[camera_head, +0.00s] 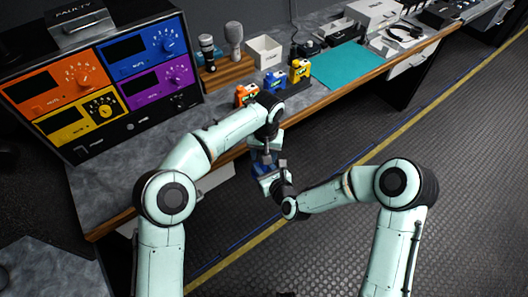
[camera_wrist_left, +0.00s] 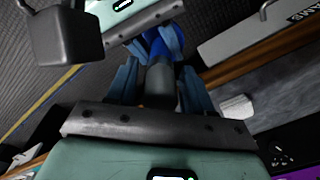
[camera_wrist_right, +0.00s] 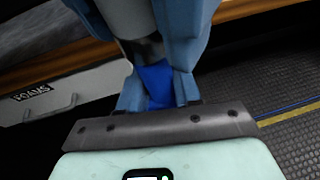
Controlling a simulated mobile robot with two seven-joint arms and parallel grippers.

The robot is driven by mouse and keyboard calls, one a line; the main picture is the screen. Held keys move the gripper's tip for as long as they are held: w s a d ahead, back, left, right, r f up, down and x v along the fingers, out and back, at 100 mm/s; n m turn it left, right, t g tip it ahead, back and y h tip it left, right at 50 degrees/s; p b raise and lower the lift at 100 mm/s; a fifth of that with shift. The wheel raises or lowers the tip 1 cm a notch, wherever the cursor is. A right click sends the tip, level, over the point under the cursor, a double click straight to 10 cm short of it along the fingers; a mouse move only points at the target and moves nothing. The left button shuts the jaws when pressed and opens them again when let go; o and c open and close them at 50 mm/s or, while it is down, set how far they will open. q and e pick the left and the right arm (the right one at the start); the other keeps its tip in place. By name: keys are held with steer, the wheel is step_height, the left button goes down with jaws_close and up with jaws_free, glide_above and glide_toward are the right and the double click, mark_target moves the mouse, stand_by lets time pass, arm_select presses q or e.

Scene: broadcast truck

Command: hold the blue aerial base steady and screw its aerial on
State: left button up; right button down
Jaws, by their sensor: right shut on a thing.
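The blue aerial base shows as a blue block in the right wrist view (camera_wrist_right: 157,84), between the fingers of my right gripper (camera_wrist_right: 158,95). My right gripper is shut on it. A grey cylinder, which looks like the aerial, stands between the fingers of my left gripper (camera_wrist_left: 160,90) in the left wrist view (camera_wrist_left: 160,84). The blue base (camera_wrist_left: 163,44) lies beyond it, in line with it. Whether the left fingers press on the cylinder is unclear. Both grippers meet in front of the bench in the head view, where the arms hide most of the parts.
The workbench (camera_head: 100,190) runs behind my arms. Orange (camera_head: 246,94), blue (camera_head: 275,80) and yellow (camera_head: 300,70) small units stand near its front edge, by a teal mat (camera_head: 347,66). A rack of coloured panels (camera_head: 105,80) stands at left. The floor in front is clear.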

arm_select(q)
jaws_close()
steer(key=m, duration=0.5)
steer(key=shift+o, duration=1.5)
jaws_free()
steer(key=shift+r, duration=0.15)
step_height(320, 180, up, 4)
steer(key=shift+s+d+r, duration=0.1)
steer(key=shift+r, duration=0.05)
steer(key=shift+c, duration=0.5)
